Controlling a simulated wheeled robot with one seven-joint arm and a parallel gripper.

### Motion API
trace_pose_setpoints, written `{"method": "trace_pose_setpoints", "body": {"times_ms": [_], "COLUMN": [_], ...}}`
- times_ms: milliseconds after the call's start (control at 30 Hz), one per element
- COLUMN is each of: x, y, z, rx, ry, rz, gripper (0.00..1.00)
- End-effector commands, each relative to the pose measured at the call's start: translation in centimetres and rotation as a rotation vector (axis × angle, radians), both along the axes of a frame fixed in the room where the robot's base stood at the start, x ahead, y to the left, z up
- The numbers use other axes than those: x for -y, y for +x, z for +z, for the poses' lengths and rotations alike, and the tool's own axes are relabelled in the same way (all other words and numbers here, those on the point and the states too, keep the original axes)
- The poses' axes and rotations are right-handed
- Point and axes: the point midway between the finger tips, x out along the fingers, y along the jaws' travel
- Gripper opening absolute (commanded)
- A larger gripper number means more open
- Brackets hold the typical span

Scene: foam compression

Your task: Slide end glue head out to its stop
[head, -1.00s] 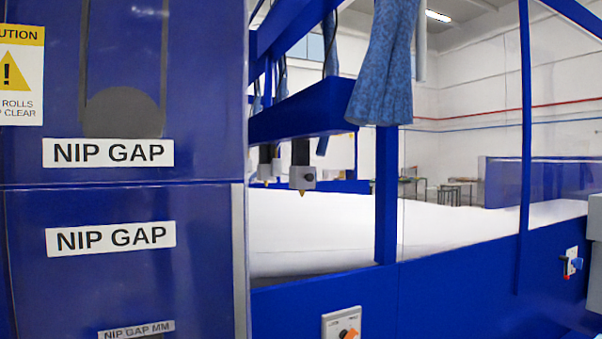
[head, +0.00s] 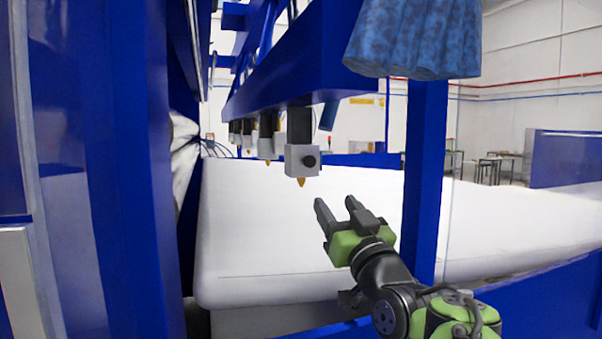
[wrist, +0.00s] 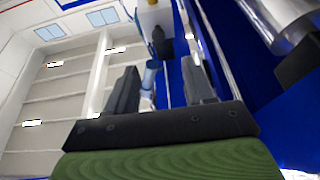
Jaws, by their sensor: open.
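The end glue head (head: 301,160) is a pale grey block with a dark round knob and a brass nozzle. It hangs on a dark stem under the blue beam (head: 300,70), nearest to me in a row of several heads. My gripper (head: 337,206) is open and empty, below and a little right of the nozzle in the head view, apart from it. In the wrist view its two dark fingers (wrist: 161,88) point up toward a pale block with a dark knob (wrist: 162,42), which looks like the glue head, beyond the fingertips.
A white foam slab (head: 270,235) lies below the heads and my gripper. A blue post (head: 424,165) stands right of my gripper, and a blue ribbed hose (head: 415,38) hangs above. Blue frame panels (head: 110,170) close off the left.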

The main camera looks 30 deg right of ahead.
Motion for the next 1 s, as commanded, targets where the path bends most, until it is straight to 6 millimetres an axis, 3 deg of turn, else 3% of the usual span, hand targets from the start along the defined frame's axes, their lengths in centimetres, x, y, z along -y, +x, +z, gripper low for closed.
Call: {"method": "trace_pose_setpoints", "body": {"times_ms": [233,700,833,1000], "x": [0.7,3.2,3.7,4.0], "y": [1.0,11.3,13.1,14.0], "z": [0.6,5.3,6.0,6.1], "rx": [0.013,0.012,0.013,0.013], "ry": [-0.002,0.000,-0.003,-0.003], "rz": [-0.005,-0.002,-0.004,-0.006], "gripper": [0.53,0.53,0.53,0.53]}}
